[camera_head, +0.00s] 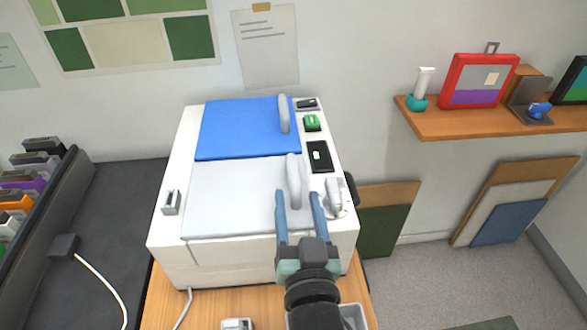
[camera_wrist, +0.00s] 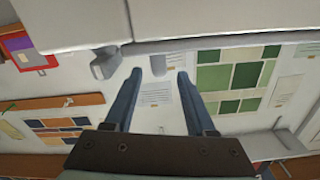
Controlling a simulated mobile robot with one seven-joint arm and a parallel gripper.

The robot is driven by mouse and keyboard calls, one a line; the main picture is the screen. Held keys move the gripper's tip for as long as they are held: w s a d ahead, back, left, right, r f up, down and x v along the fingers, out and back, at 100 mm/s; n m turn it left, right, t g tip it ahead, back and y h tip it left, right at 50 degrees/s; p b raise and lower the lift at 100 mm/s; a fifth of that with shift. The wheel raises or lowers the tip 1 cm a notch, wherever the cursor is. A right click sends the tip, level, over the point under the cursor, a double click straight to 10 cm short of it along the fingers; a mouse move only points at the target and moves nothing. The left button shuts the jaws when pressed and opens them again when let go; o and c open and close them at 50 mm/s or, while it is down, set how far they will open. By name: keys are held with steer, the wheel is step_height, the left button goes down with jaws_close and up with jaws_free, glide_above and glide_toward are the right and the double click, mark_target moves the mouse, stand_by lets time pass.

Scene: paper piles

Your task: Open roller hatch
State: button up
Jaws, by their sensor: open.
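A white machine (camera_head: 170,262) stands on a wooden table. On its top, a blue hatch panel (camera_head: 238,130) lies at the back and a light grey panel (camera_head: 232,197) in front; both look closed. Each has an upright grey handle on its right side: the rear handle (camera_head: 284,113) and the front handle (camera_head: 293,178). I cannot tell which panel is the roller hatch. My gripper (camera_head: 298,200) is open at the front handle, its two blue fingers apart. In the wrist view, my gripper (camera_wrist: 171,72) has a small grey shape between the fingertips; contact is unclear.
Right of the panels are a green button (camera_head: 312,122), a dark display (camera_head: 319,156) and a grey lever (camera_head: 334,194). A wooden shelf (camera_head: 490,124) with a red frame hangs on the right wall. Boards lean below it. A dark surface (camera_head: 110,230) lies left.

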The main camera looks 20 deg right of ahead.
mark_target(293, 173)
steer(key=x, duration=0.7)
steer(key=shift+w+d, duration=0.1)
steer(key=shift+w, duration=0.1)
jaws_close()
stand_by(1.2)
